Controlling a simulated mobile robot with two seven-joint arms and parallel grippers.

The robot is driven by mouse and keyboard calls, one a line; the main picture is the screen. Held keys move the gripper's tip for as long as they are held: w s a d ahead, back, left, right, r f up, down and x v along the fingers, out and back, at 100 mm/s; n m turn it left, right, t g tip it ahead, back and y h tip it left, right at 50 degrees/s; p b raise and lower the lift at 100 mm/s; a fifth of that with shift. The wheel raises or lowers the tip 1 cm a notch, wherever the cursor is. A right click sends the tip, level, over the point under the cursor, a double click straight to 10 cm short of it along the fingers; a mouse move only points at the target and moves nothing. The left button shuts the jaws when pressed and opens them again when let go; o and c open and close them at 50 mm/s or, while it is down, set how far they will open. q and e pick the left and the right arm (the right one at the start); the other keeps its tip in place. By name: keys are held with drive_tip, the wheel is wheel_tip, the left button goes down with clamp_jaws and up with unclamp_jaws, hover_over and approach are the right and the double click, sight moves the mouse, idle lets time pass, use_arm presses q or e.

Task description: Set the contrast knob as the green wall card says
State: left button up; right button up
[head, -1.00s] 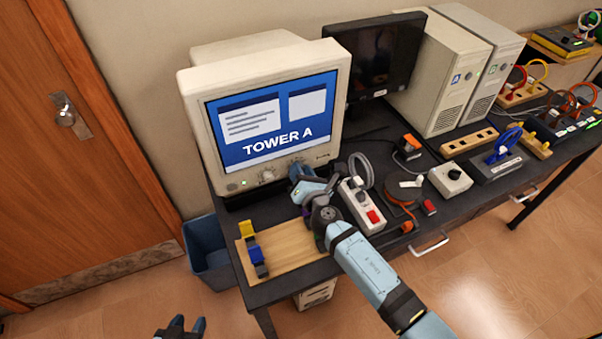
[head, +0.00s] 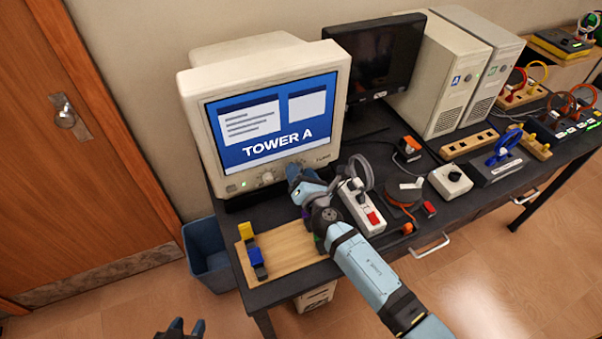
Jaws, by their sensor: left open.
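The beige CRT monitor (head: 190,105) stands at the left end of the dark table, its screen showing "TOWER A". A round knob (head: 267,178) shows on its lower bezel. My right gripper (head: 294,174) is at the bezel just right of that knob. It hides the bezel behind it, so I cannot tell whether it touches a knob or how its fingers stand. I cannot read which knob is contrast. My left gripper (head: 187,326) is open and empty at the bottom edge, low in front of the table. No green wall card is in view.
A wooden board (head: 290,246) with yellow and blue pieces lies at the table's front left. A power strip (head: 358,207) with a red switch and a grey cable lies close right of my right gripper. A blue bin (head: 208,262) stands on the floor beside the table.

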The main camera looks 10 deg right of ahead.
drive_tip(key=shift+s, duration=0.15)
drive_tip(key=s, duration=0.4)
drive_tip(key=s+d, duration=0.1)
drive_tip(key=s, duration=0.3)
drive_tip(key=s+d+b, duration=0.1)
drive_tip(key=s, duration=0.3)
drive_tip(key=shift+r, duration=0.1)
drive_tip(key=shift+s+d+r, duration=0.1)
drive_tip(key=shift+s+r, duration=0.05)
drive_tip(key=shift+s, duration=0.55)
drive_tip(key=shift+s+d+m, duration=0.1)
drive_tip(key=shift+s+m, duration=0.1)
drive_tip(key=shift+m, duration=0.2)
drive_tip(key=s+d+f+m+g+p, duration=0.2)
drive_tip(key=s+m, duration=0.6)
drive_tip(key=m, duration=0.5)
drive_tip(key=s+d+f+m+g+p, duration=0.2)
drive_tip(key=s+m, duration=0.6)
drive_tip(key=m, duration=0.5)
wheel_tip(320, 180, down, 2)
drive_tip(key=shift+d+f+g+p, duration=0.1)
drive_tip(key=shift+d+g+p, duration=0.35)
drive_tip(key=shift+g, duration=0.75)
drive_tip(key=shift+w+a, duration=0.1)
idle(0.3)
